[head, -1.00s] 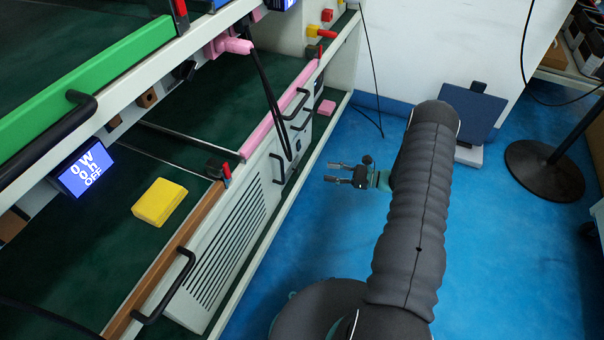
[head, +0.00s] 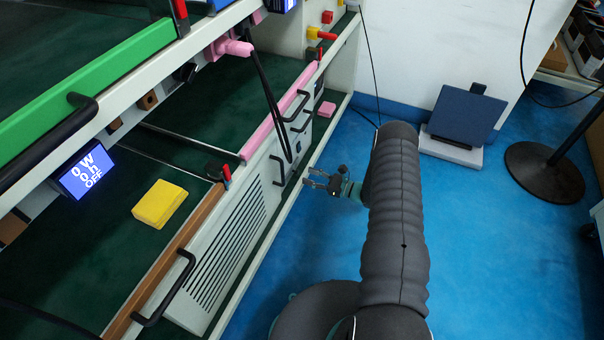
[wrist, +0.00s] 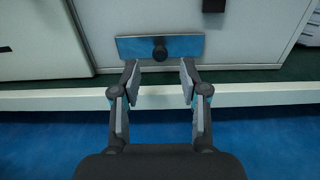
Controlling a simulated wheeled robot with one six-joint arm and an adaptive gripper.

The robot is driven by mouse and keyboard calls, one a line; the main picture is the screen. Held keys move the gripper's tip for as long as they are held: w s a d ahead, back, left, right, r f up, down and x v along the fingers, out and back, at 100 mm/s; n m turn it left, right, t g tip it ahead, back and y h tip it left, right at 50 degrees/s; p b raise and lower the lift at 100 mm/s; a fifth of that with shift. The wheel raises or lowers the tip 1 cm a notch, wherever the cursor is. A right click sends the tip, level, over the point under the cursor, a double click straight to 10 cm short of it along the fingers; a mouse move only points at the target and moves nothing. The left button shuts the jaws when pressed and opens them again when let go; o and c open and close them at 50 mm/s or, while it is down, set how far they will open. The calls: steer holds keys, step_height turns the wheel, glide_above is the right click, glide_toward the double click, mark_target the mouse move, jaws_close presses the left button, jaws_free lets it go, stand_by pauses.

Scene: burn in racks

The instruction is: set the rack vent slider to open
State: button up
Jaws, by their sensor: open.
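In the wrist view, a dark round knob (wrist: 160,51) sits near the middle of a blue-grey horizontal plate (wrist: 188,46) on a pale rack panel. It looks like the vent slider, but no open or closed marking is readable. My gripper (wrist: 159,76) is open and empty, its two fingertips just short of the plate, one to each side of the knob and apart from it. In the head view my gripper (head: 308,178) is beside the lower front of the rack, pointing left at it. The slider is not clearly discernible there.
A white ledge (wrist: 240,97) runs below the panel, under my fingers. A dark block (wrist: 213,5) is above the plate.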

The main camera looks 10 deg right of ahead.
mark_target(298, 172)
steer(key=shift+x, duration=1.9)
steer(key=shift+c, duration=0.2)
jaws_close()
